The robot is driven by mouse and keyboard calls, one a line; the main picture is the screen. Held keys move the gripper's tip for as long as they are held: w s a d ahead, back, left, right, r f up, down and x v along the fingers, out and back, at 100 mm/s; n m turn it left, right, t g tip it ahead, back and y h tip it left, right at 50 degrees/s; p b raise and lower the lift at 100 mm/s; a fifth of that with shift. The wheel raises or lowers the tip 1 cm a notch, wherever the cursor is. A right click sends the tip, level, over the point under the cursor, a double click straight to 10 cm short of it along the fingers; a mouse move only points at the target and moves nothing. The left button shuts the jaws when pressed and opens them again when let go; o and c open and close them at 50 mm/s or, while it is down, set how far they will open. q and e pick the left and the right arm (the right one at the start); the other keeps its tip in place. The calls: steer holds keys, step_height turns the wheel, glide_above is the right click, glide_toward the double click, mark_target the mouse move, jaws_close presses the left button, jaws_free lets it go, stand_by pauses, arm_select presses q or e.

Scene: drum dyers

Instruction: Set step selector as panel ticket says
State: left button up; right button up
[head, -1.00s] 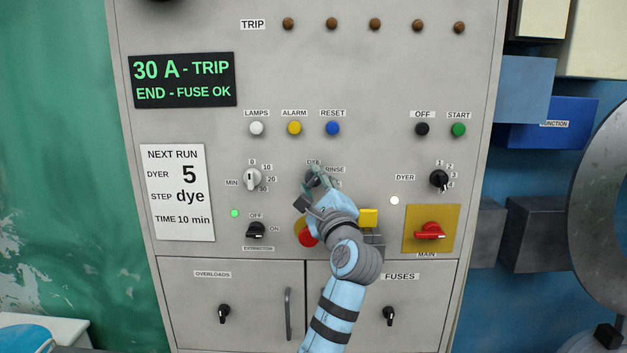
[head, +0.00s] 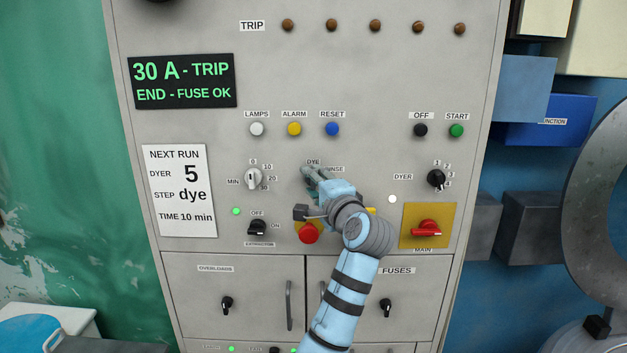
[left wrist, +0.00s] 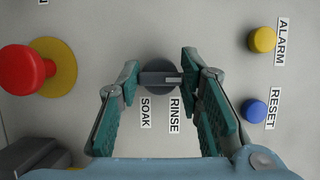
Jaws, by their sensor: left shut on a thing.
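The step selector (left wrist: 158,78) is a dark round knob with a grey bar and a white mark. In the left wrist view the mark points right, the side of the alarm and reset buttons, which is upward on the panel. Its RINSE and SOAK labels show below it there; the DYE label (head: 313,162) shows above it in the head view. My left gripper (left wrist: 160,72) is shut on the knob, a finger on either side. In the head view the gripper (head: 316,178) hides most of the knob. The panel ticket (head: 180,191) reads dyer 5, step dye, time 10 min. My right gripper is out of view.
A red button (head: 308,234) sits just below the gripper. The minutes knob (head: 253,177) is to the left and the dyer knob (head: 436,178) to the right. The alarm (head: 294,129) and reset (head: 332,129) buttons are above. A red main switch (head: 426,229) is lower right.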

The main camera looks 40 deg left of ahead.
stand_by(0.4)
arm_select(q)
steer(key=o, duration=0.9)
steer(key=shift+c, duration=0.2)
steer(key=o, duration=0.3)
steer(key=shift+w, duration=0.15)
steer(key=v, duration=0.7)
steer(key=shift+d, duration=0.3)
steer(key=shift+a, duration=0.15)
steer(key=shift+f, duration=0.1)
